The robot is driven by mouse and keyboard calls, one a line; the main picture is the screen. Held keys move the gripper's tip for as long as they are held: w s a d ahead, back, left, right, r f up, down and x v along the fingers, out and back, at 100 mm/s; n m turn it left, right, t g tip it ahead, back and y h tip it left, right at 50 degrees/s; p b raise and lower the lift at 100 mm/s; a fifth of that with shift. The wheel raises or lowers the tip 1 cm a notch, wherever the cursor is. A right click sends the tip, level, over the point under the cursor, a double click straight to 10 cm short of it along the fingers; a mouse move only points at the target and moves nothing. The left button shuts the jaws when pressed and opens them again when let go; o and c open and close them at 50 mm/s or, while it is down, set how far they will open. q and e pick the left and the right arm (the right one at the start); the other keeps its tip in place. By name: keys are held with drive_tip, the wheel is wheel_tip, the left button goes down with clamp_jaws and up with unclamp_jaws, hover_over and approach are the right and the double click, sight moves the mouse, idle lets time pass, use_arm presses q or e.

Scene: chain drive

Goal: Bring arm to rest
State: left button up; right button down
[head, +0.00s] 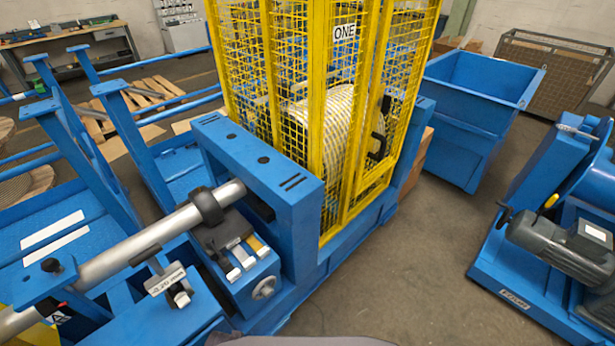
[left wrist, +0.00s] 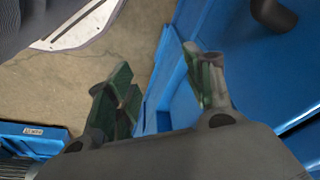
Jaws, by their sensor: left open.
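My left gripper (left wrist: 160,88) shows only in the left wrist view. Its two green-padded fingers are spread wide apart, with nothing between them. Behind the fingers are bare concrete floor on the left and blue machine panels (left wrist: 185,110) on the right. I cannot tell how far the fingertips are from the panels. Neither gripper shows in the head view, and my right gripper is in no view.
In the head view a blue machine frame (head: 225,150) with a steel shaft (head: 140,245) stands at left, beside a yellow mesh cage (head: 240,60). A blue bin (head: 470,100) and a motor unit (head: 560,240) stand at right. Floor between them is clear.

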use_arm(q)
drive_tip(key=s+a+f, duration=0.2)
drive_tip(key=s+f, duration=0.8)
drive_tip(key=s, duration=0.1)
drive_tip(key=s+a+f+g, duration=0.1)
drive_tip(key=s+a+f, duration=0.1)
drive_tip(key=s+f, duration=0.8)
drive_tip(key=shift+s+f, duration=0.2)
drive_tip(key=shift+s, duration=0.6)
